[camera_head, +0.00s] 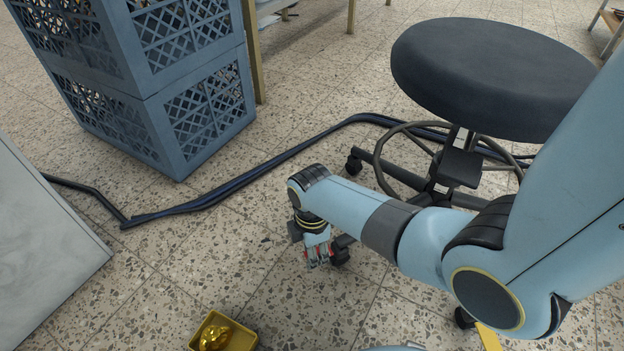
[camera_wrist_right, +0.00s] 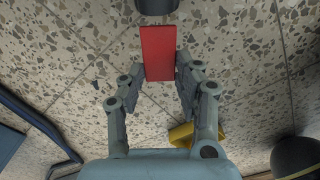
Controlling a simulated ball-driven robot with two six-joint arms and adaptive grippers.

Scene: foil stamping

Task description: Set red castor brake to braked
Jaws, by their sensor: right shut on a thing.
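The red castor brake (camera_wrist_right: 158,53) is a flat red plate between the fingers of my right gripper (camera_wrist_right: 162,76) in the right wrist view. The fingers are shut on its sides. A dark round part (camera_wrist_right: 156,5), likely the castor, is at its far end. In the head view my right gripper (camera_head: 319,256) is low, just above the floor, with bits of red showing at its fingers. The black castor (camera_head: 341,249) is beside it, partly hidden. I cannot tell whether the brake is up or down. My left gripper is not in view.
A round black stool (camera_head: 492,75) with a foot ring stands at right, its base partly behind my arm. Blue crates (camera_head: 190,130) are stacked at upper left. A dark cable (camera_head: 255,173) crosses the floor. A yellow tray (camera_head: 244,339) holds a gold item.

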